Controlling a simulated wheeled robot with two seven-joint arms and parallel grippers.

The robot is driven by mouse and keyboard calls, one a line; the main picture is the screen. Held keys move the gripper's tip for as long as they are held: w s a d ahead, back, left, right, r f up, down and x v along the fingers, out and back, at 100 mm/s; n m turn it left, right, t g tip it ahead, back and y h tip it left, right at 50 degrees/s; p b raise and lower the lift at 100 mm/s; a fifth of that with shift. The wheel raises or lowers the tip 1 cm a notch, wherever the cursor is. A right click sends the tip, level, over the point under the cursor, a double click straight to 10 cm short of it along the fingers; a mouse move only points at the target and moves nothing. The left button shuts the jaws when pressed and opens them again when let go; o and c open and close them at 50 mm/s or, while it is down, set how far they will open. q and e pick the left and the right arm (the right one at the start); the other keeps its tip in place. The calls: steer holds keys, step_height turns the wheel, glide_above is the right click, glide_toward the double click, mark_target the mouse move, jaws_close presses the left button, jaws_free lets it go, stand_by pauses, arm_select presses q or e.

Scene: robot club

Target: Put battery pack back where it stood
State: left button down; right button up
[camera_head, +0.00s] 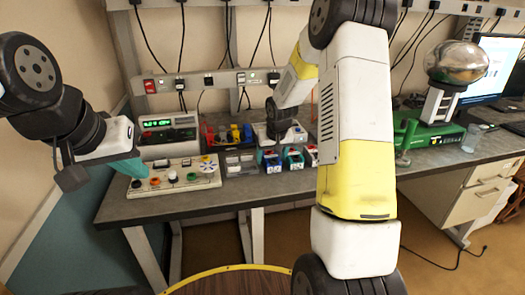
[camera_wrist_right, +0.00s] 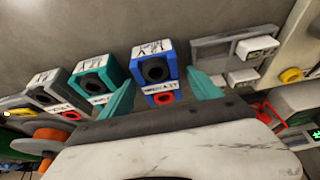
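Several battery-like packs stand in a row on the bench. A blue pack (camera_head: 270,158) with a dark round top also shows in the right wrist view (camera_wrist_right: 157,68). A teal pack (camera_wrist_right: 98,78) and a grey pack (camera_wrist_right: 52,97) stand beside it. The frames do not show which one the task means. My right gripper (camera_wrist_right: 160,78) has its teal fingers apart on either side of the blue pack, with gaps showing. In the head view my right arm hides part of the row. My left gripper (camera_head: 129,166) hangs at the bench's left end; its finger gap is unclear.
A grey slotted holder (camera_head: 240,162) sits beside the packs. A white panel with coloured knobs (camera_head: 175,178) and a meter with a green display (camera_head: 168,130) stand left. A green box (camera_head: 430,137) and a glass (camera_head: 472,138) stand right. The bench front edge (camera_head: 220,206) is clear.

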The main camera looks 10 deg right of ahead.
steer(key=v, duration=1.3)
steer(key=s+a+r, duration=0.1)
steer(key=s+r, duration=0.2)
steer(key=s, duration=0.6)
steer(key=s+a+r+t+y, duration=0.1)
steer(key=s+r, duration=0.3)
steer(key=s, duration=0.5)
steer(key=s+a+r+y, duration=0.1)
steer(key=s+a+r, duration=0.2)
steer(key=s, duration=0.6)
steer(key=shift+s+r+t, duration=0.15)
steer(key=shift+s+t, duration=0.2)
steer(key=shift+t, duration=0.05)
